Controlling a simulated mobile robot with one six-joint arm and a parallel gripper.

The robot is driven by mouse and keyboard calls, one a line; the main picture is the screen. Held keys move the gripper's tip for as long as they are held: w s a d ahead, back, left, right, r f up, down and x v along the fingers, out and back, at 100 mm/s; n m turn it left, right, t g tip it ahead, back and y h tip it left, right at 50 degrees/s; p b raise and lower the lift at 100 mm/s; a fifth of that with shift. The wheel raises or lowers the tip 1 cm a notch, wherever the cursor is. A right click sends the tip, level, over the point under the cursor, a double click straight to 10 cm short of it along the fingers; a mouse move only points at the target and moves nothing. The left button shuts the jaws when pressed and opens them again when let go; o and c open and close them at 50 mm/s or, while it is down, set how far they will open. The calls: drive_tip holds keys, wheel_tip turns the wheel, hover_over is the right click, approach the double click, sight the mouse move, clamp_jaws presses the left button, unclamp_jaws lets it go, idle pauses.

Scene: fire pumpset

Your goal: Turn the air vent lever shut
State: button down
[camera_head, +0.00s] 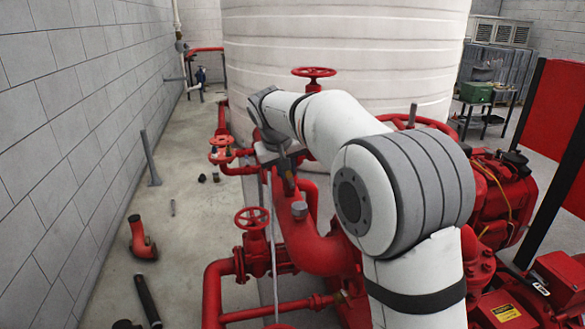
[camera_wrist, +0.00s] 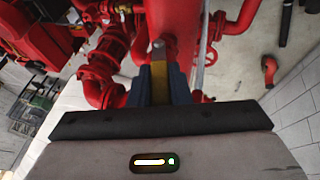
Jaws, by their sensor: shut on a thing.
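My gripper (camera_wrist: 160,88) shows in the wrist view with its two dark fingers closed on a narrow yellow lever (camera_wrist: 158,70). I take this to be the air vent lever. A grey rounded end (camera_wrist: 158,45) shows just beyond the fingertips, in front of the red pipework. In the head view my gripper (camera_head: 284,172) points down over the large red pipe (camera_head: 320,245). The lever is small there and mostly hidden by the fingers, so its exact angle cannot be told.
A red handwheel valve (camera_head: 252,218) stands below left of my gripper, and another handwheel (camera_head: 313,72) stands behind my arm. A large white tank (camera_head: 340,40) fills the back. Loose fittings, including a red elbow (camera_head: 142,240), lie on the floor by the left wall.

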drive_tip(key=h, duration=0.1)
drive_tip(key=a+f+h+b, duration=0.1)
drive_tip(key=t+h+b, duration=0.1)
drive_tip(key=shift+s+a+f+n, duration=0.15)
drive_tip(key=shift+s+a+n, duration=0.1)
drive_tip(key=shift+a+n, duration=0.15)
drive_tip(key=h+b, duration=0.1)
drive_tip(key=a+f+t+h+b, duration=0.1)
drive_tip(key=h, duration=0.1)
drive_tip(key=f+n+h+b, duration=0.1)
drive_tip(key=shift+s+a+t, duration=0.2)
drive_tip(key=shift+a+t, duration=0.1)
drive_tip(key=shift+t, duration=0.1)
drive_tip(key=f+t+h+b, duration=0.1)
drive_tip(key=b, duration=0.1)
drive_tip(key=n+t+h+b, duration=0.1)
drive_tip(key=h+b, duration=0.1)
drive_tip(key=shift+s+a+f+h, duration=0.1)
drive_tip(key=shift+a+f+h, duration=0.2)
drive_tip(key=shift+a+f, duration=0.1)
drive_tip(key=shift+f+n+t+h+b, duration=0.4)
drive_tip(key=shift+n+t+h+b, duration=0.15)
drive_tip(key=shift+h+b, duration=0.45)
drive_tip(key=c, duration=1.5)
unclamp_jaws()
drive_tip(key=shift+d, duration=0.2)
drive_tip(key=shift+o, duration=0.8)
drive_tip(key=shift+a, duration=0.1)
